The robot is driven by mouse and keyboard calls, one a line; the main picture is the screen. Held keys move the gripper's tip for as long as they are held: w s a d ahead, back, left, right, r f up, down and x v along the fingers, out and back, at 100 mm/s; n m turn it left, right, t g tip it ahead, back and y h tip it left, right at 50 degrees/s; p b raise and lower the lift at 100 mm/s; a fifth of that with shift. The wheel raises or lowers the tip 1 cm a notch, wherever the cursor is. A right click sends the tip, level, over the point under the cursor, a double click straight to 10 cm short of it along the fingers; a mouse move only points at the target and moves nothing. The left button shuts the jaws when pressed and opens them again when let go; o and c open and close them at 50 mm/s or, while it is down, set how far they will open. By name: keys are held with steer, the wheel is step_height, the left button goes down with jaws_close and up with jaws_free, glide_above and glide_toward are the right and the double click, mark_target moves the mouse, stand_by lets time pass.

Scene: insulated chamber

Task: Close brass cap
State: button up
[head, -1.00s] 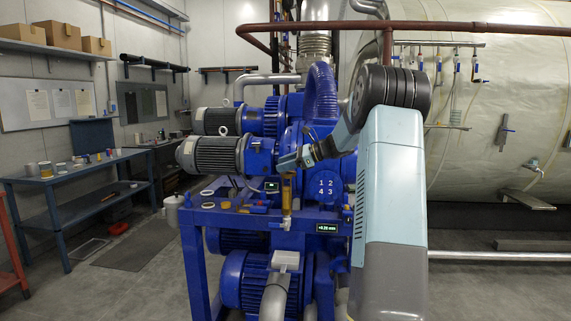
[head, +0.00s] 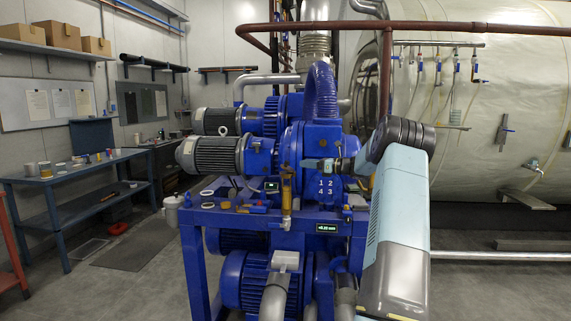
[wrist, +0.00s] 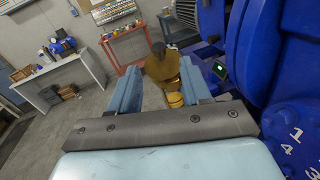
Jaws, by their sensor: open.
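The brass cap (wrist: 161,67) shows in the wrist view as a gold-brown disc with a dark knob. Shorter brass parts (wrist: 175,99) sit just below it. In the head view a slim brass fitting (head: 287,180) stands upright at the front of the blue machine; the cap is too small to make out there. My gripper (wrist: 160,72) is open, its two pale blue fingers either side of the cap in the picture, with gaps visible. Whether the cap lies between the fingers or beyond them I cannot tell. In the head view my gripper (head: 306,164) is just right of the fitting's top.
The blue pump housing (head: 328,140) is close beside and behind my gripper. A blue workbench (head: 80,175) stands at the left, with open floor between.

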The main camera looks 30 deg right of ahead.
mark_target(287, 162)
steer(key=x, duration=0.9)
steer(key=shift+w+a, duration=0.15)
steer(key=shift+a, duration=0.05)
jaws_close()
